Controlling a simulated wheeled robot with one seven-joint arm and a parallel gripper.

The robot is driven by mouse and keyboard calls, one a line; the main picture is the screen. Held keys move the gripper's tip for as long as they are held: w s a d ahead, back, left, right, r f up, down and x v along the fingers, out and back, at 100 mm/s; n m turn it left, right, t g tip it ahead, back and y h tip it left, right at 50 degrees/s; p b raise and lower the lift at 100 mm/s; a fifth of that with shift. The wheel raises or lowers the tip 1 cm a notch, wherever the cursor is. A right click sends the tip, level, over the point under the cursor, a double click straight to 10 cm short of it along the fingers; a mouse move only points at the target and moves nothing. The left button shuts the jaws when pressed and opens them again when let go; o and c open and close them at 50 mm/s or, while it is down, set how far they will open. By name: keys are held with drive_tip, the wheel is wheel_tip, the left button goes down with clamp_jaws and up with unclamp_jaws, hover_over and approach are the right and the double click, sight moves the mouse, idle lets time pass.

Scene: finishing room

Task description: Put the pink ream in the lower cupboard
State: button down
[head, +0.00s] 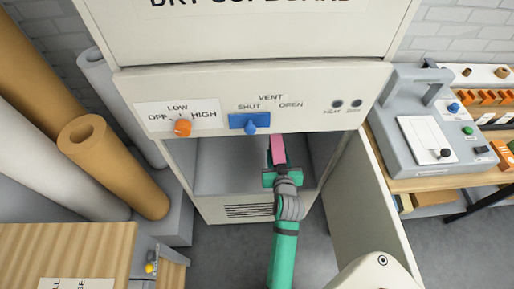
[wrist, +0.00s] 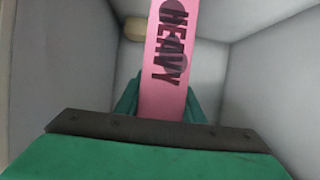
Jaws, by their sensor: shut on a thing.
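The pink ream (head: 278,149) is held in my gripper (head: 282,177), at the opening of the lower cupboard (head: 215,165). In the wrist view the pink ream (wrist: 168,70) stands out ahead of my gripper (wrist: 160,112), with "HEAVY" printed on it. The gripper is shut on its near end. Pale cupboard walls (wrist: 258,75) surround it in the wrist view. The cupboard door (head: 365,200) is open on the right. The ream's far end is cut off in the wrist view, and I cannot tell whether it touches the cupboard floor.
Above the opening is a control panel with an orange knob (head: 182,127) and a blue vent slider (head: 250,122). Brown rolls (head: 110,165) stand at the left. A grey machine (head: 425,125) sits on a bench at the right. A wooden cabinet (head: 60,245) is at the front left.

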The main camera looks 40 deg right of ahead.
drive_tip(key=w+f, duration=0.1)
drive_tip(key=w, duration=0.1)
drive_tip(key=w+d, duration=0.1)
drive_tip(key=w, duration=0.1)
drive_tip(key=w+f, duration=0.1)
drive_tip(key=w, duration=0.1)
drive_tip(key=shift+d+f, duration=0.25)
drive_tip(key=shift+f, duration=0.05)
drive_tip(key=w+f, duration=0.5)
drive_tip(key=f, duration=0.4)
drive_tip(key=shift+d, duration=0.35)
drive_tip(key=shift+f, duration=0.1)
drive_tip(key=c, duration=1.2)
unclamp_jaws()
drive_tip(key=shift+f, duration=0.2)
drive_tip(key=shift+r, duration=0.15)
drive_tip(key=v, duration=1.2)
